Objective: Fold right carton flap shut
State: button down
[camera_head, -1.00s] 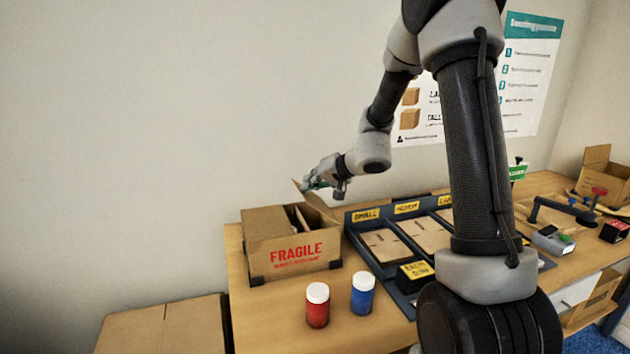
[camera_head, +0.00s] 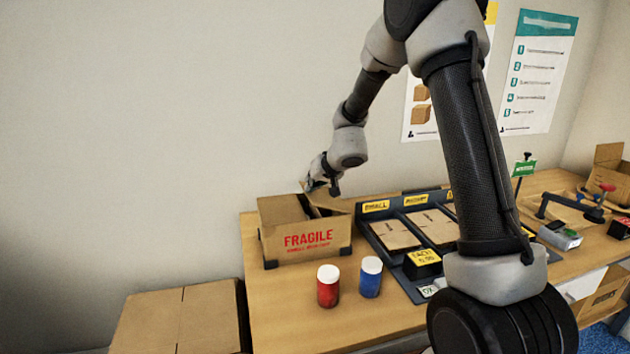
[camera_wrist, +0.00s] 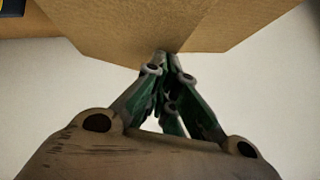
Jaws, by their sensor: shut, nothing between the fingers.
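The open brown carton (camera_head: 291,240) marked FRAGILE stands on the bench. Its right flap (camera_head: 330,205) is raised and slants up and inward over the right side of the opening. My gripper (camera_head: 308,187) is just above the flap's upper edge. In the wrist view, my gripper (camera_wrist: 168,58) is shut and empty, its fingertips at the edge of a cardboard panel (camera_wrist: 140,28) that looks like this flap. They look to be touching it, but contact is not certain.
A red jar (camera_head: 328,290) and a blue jar (camera_head: 370,280) with white lids stand in front of the carton. A dark tray (camera_head: 377,240) of flat cartons is close on its right. A larger closed carton (camera_head: 170,320) sits lower left.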

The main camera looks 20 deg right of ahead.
jog(key=f, duration=0.1)
jog(key=a+n+h, duration=0.1)
jog(key=f+h, duration=0.1)
jog(key=shift+s+a+f, duration=0.25)
jog(key=shift+a+f, duration=0.05)
jog(key=shift+a, duration=0.05)
jog(key=shift+w+f+n+h, duration=0.25)
jog(key=shift+n+h, duration=0.25)
jog(key=shift+h, duration=0.2)
jog(key=shift+a+f+h, duration=0.2)
jog(key=shift+f+h, duration=0.2)
jog(key=shift+f, duration=0.05)
jog(key=shift+s+d+f, duration=0.1)
jog(key=shift+f, duration=0.05)
